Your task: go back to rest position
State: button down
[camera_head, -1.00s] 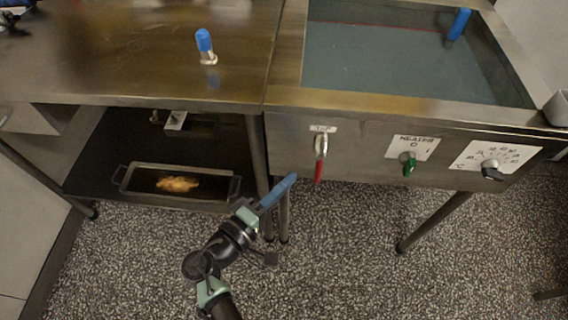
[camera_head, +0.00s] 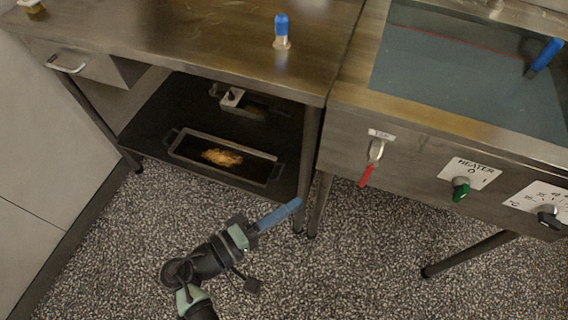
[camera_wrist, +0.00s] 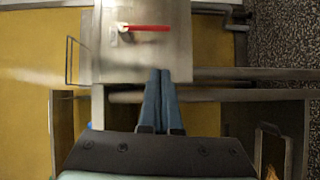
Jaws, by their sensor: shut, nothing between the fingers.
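My gripper (camera_head: 281,214) has blue fingers and is held over the speckled floor, in front of the steel table and the tank unit. Its fingers are together and empty. In the wrist view my gripper (camera_wrist: 162,76) also shows its two blue fingers side by side with nothing between them. The fingertips point toward the tank's steel front, which carries a red-handled tap (camera_wrist: 146,28). The tap (camera_head: 371,163) also shows in the head view, to the upper right of my gripper. I cannot tell the exact gap between them.
A tray (camera_head: 183,157) with a golden-brown piece sits on the lower shelf. A blue-capped item (camera_head: 281,31) stands on the steel table (camera_head: 190,30). The tank (camera_head: 345,95) holds a blue handle (camera_head: 546,55). A green heater knob (camera_head: 460,189) is on its front. Floor around my arm is clear.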

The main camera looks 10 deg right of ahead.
jog(key=w+a+r+m+t+y, duration=0.1)
jog(key=w+r+t+y, duration=0.1)
jog(key=w+r, duration=0.3)
jog(key=w+a+r+m+t+y, duration=0.1)
jog(key=w+r+y, duration=0.2)
jog(key=w+r, duration=0.2)
jog(key=w+r+m+t+y, duration=0.1)
jog(key=w+r+t+y, duration=0.1)
jog(key=w+r, duration=0.3)
jog(key=shift+a+r+t+y, duration=0.3)
jog(key=shift+a+r+y, duration=0.1)
jog(key=shift+r, duration=0.4)
jog(key=s+a+r+t+y, duration=0.1)
jog(key=s+r+t+y, duration=0.15)
jog(key=r, duration=0.75)
jog(key=s+a+r+m+t+y, duration=0.1)
jog(key=r+t, duration=0.3)
jog(key=r, duration=0.7)
jog(key=s+a+r+t+y, duration=0.15)
jog(key=r+t, duration=0.25)
jog(key=r, duration=0.6)
jog(key=s+a+r+t+y+p, duration=0.1)
jog(key=s+r+t+y+p, duration=0.3)
jog(key=s+r, duration=0.8)
notch_tip(320, 180, up, 21)
jog(key=w+p, duration=0.2)
jog(key=p, duration=1.6)
jog(key=shift+t+h, duration=0.3)
jog(key=shift+t, duration=0.05)
